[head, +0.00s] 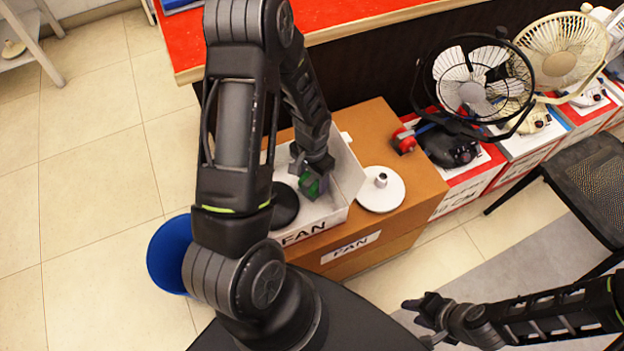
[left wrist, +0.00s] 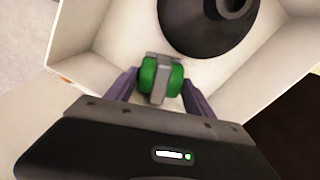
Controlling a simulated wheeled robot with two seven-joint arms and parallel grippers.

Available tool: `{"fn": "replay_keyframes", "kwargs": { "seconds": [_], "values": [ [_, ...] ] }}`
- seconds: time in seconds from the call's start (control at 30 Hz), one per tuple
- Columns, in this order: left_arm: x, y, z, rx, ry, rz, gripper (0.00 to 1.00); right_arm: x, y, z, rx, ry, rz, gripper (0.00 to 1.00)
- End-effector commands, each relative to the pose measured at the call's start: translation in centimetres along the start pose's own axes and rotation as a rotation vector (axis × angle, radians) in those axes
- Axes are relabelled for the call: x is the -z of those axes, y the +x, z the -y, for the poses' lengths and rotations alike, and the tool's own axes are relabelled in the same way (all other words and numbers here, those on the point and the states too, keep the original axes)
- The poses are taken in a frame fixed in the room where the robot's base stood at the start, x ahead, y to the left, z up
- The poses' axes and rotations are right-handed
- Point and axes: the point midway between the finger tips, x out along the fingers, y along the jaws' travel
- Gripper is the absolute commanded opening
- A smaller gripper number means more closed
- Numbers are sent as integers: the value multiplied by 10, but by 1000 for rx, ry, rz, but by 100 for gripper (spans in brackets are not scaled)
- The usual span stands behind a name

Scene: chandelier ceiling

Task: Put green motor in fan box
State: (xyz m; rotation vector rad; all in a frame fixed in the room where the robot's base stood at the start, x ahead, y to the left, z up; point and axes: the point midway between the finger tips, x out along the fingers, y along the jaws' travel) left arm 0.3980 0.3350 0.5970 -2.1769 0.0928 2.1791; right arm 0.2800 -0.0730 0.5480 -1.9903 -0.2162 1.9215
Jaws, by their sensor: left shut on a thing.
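The green motor (head: 312,186) is between the fingers of my left gripper (head: 312,178), inside the walls of the white fan box (head: 338,212). In the left wrist view the green motor (left wrist: 160,76) has a grey metal middle, and the left gripper (left wrist: 160,88) is shut on it. A round black base (head: 284,204) lies in the box next to the motor. It also shows in the left wrist view (left wrist: 205,25). I cannot tell whether the motor touches the box floor. My right gripper (head: 424,310) is at the lower right, away from the box; its jaw state is unclear.
The box stands on a brown carton (head: 400,225) labelled FAN. A white round base (head: 381,190) and a red part (head: 404,140) lie to its right. A black fan (head: 475,85) and a cream fan (head: 563,50) stand further right. A blue bin (head: 170,255) is at left.

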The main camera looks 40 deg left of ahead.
Motion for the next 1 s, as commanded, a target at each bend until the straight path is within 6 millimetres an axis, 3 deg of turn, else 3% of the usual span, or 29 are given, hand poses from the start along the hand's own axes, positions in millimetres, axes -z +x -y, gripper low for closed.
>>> {"fn": "replay_keyframes", "kwargs": {
  "seconds": [0.1,0.47,0.5,0.77,1.0],
  "values": [
    [0,10,0,0,0,0,0,0,1,0,0,0,0,36],
    [0,14,0,0,0,-1,0,0,4,-2,0,0,0,36],
    [0,14,0,0,0,0,62,0,4,-2,0,0,0,36],
    [0,13,0,0,0,0,83,0,3,-1,0,0,0,36],
    [0,12,0,0,0,-1,83,0,3,-1,0,0,0,36]
  ]
}}
